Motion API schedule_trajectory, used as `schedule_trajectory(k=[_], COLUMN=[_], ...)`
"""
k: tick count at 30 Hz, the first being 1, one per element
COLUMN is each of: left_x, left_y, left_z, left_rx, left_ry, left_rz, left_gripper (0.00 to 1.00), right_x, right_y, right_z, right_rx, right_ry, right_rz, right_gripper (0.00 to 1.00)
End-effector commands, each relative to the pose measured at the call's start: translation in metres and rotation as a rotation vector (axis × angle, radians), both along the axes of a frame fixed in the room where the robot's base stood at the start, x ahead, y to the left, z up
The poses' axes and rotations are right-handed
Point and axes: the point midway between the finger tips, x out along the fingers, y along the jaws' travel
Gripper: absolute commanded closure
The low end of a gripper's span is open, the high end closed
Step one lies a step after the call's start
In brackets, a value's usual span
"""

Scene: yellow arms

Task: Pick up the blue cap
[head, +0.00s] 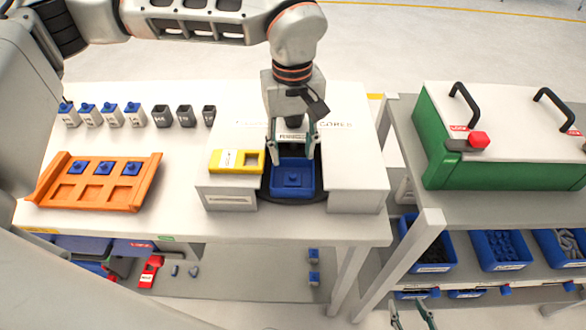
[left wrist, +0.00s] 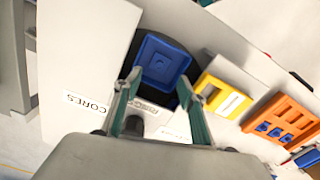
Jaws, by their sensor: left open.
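A blue square piece with a raised rim and a small knob in its middle (head: 292,180) sits in a dark recess of the white station. It also shows in the left wrist view (left wrist: 161,60). My left gripper (head: 292,155) points down over its back edge, fingers apart and with nothing visible between them. In the left wrist view the fingers (left wrist: 160,88) flank its near side; contact cannot be told. Small blue caps (head: 104,168) sit in an orange tray (head: 60,195) at the left. My right gripper (head: 413,314) shows at the bottom edge, fingers apart and empty.
A yellow holder (head: 225,168) stands just left of the recess. Blue-topped containers (head: 88,118) and dark open cups (head: 185,118) line the back left. A green case with a white lid (head: 500,120) is on the right table. Blue bins (head: 428,265) sit below.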

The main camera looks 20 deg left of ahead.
Motion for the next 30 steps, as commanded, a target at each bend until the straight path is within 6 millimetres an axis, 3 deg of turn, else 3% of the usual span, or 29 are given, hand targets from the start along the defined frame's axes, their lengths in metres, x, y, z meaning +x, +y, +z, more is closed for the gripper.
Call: schedule_trajectory(k=[15, 25, 30], left_x=[0.0, 0.001, 0.001], left_y=[0.0, 0.0, 0.0], left_z=[-0.063, -0.069, -0.069], left_rx=[-0.001, -0.001, -0.001], left_ry=[0.003, -0.001, 0.001], left_rz=[0.0, 0.0, 0.0], left_gripper=[0.59, 0.59, 0.97], right_x=[-0.001, 0.003, 0.003], right_y=[-0.001, 0.0, 0.0], right_z=[0.004, 0.008, 0.008], right_rx=[-0.003, -0.002, -0.002], right_ry=[0.001, -0.008, -0.007], right_rz=[0.003, 0.002, 0.002], right_gripper=[0.6, 0.6, 0.6])
